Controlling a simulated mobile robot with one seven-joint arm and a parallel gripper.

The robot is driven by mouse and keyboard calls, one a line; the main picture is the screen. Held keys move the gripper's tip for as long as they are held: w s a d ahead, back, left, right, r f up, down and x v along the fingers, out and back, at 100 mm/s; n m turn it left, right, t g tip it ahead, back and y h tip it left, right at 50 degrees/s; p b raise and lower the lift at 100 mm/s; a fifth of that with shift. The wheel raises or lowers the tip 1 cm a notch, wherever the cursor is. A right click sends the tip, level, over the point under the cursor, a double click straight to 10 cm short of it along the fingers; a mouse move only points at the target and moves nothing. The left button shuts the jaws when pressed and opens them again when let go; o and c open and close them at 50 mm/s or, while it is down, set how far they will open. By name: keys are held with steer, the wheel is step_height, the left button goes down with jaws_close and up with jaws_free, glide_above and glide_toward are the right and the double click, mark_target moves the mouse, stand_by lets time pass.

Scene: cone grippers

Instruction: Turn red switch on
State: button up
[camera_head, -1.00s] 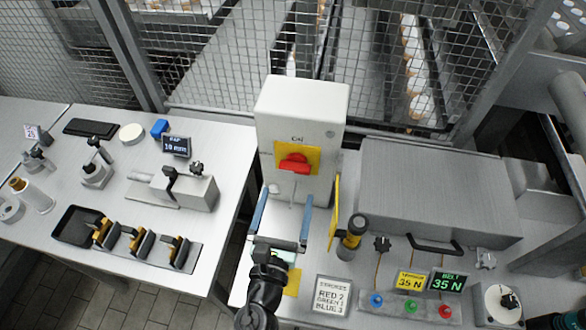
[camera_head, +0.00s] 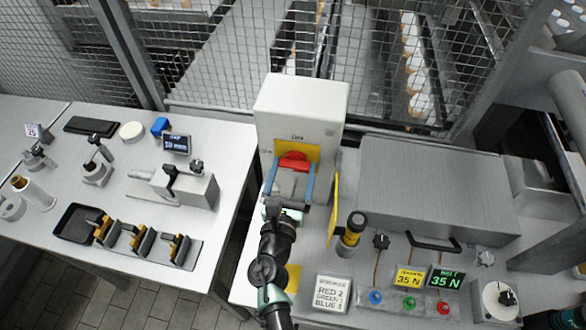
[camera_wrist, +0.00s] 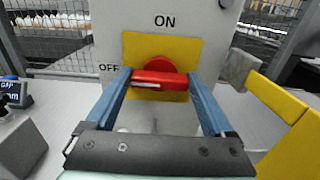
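The red switch (camera_head: 293,161) is a rotary knob on a yellow plate (camera_wrist: 188,48) on the front of a white box (camera_head: 300,105). In the wrist view the red knob (camera_wrist: 160,78) has its bar lying level, with a pale line at its left part. The word ON is above the plate and OFF is to its left. My gripper (camera_head: 293,172) is in front of the knob. In the wrist view its two blue fingers (camera_wrist: 160,82) stand at the left and right ends of the bar, close to it; whether they touch is unclear.
A yellow panel (camera_head: 334,208) stands open to the right of the box, close to my gripper. A black and yellow cylinder (camera_head: 351,232) stands beside it. A printed card (camera_head: 331,293) and several coloured buttons (camera_head: 409,303) are at the front right. The left bench (camera_head: 215,150) holds fixtures.

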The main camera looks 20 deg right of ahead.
steer(key=c, duration=0.6)
steer(key=shift+f+m+b, duration=0.1)
steer(key=shift+m+b, duration=0.3)
steer(key=shift+f+m+b, duration=0.1)
steer(key=shift+m+b, duration=0.8)
steer(key=shift+m, duration=0.1)
steer(key=m+b, duration=0.4)
steer(key=m, duration=0.2)
steer(key=shift+s+d+f+b, duration=0.1)
steer(key=shift+b, duration=0.3)
steer(key=m+b, duration=0.4)
steer(key=m, duration=0.1)
steer(key=shift+m, duration=0.3)
steer(key=shift+m+b, duration=1.3)
steer(key=shift+m, duration=0.5)
